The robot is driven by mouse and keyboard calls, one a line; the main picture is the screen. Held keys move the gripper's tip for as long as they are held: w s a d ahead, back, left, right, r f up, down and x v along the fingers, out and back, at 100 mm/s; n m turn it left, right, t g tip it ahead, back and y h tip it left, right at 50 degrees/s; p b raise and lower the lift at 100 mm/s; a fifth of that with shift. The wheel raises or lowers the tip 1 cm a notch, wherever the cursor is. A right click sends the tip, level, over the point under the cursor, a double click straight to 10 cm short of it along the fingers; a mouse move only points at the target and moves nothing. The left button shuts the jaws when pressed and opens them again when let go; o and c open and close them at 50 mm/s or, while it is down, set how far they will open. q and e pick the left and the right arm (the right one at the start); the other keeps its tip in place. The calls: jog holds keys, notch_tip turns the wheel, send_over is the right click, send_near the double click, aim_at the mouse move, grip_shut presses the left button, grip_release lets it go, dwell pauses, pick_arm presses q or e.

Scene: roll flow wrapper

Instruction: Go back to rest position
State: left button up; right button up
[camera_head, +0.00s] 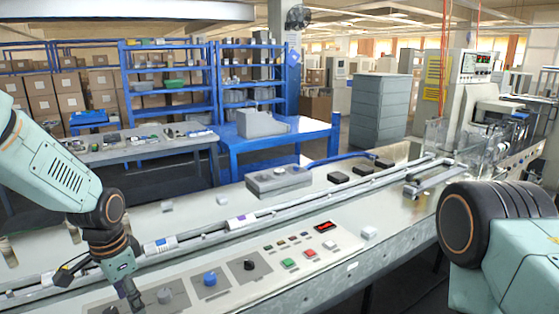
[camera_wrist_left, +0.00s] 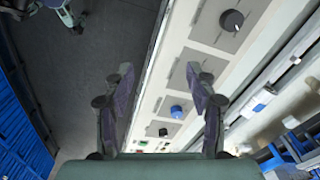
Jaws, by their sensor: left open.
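My left gripper (camera_head: 128,292) hangs down over the near left part of the machine's control panel in the head view. In the left wrist view the left gripper (camera_wrist_left: 160,72) has its two fingers spread apart, with nothing between them. The panel's blue knob (camera_head: 210,279) and black knob (camera_head: 249,265) are to the right of the gripper in the head view. The blue knob also shows in the left wrist view (camera_wrist_left: 177,111), between and beyond the fingers. My right arm fills the right edge of the head view; its gripper is out of frame.
The flow wrapper's conveyor (camera_head: 270,211) runs from lower left to upper right, with small packs on it. A green button (camera_head: 288,264) and a red button (camera_head: 310,254) sit on the panel. A blue table (camera_head: 275,140) and blue shelves (camera_head: 168,80) stand behind.

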pick_arm(q)
jog(key=s+d+f+n+t+h+b, duration=0.1)
jog(key=s+d+f+n+t+b, duration=0.15)
jog(key=f, duration=0.45)
jog(key=s+d+f+n+t+b, duration=0.1)
jog(key=s+d+f+n, duration=0.25)
jog(key=f, duration=0.35)
jog(key=s+f+g+b, duration=0.1)
jog(key=s+f+b, duration=0.1)
jog(key=s+f, duration=0.3)
jog(key=s+d+f+n+g+b, duration=0.1)
jog(key=s+f+b, duration=0.2)
jog(key=s, duration=0.9)
jog(key=s+f+n+g+b, duration=0.1)
jog(key=s+f+g+b, duration=0.1)
jog(key=s+f, duration=0.7)
jog(key=shift+s+d+y+b, duration=0.25)
jog(key=shift+s+y+b, duration=0.1)
jog(key=shift+y+b, duration=0.05)
pick_arm(e)
notch_tip(320, 180, down, 11)
jog(key=shift+w+a, duration=0.15)
jog(key=shift+w, duration=0.1)
pick_arm(q)
jog(key=shift+d, duration=0.1)
jog(key=shift+f, duration=0.1)
pick_arm(e)
jog(key=shift+c, duration=0.4)
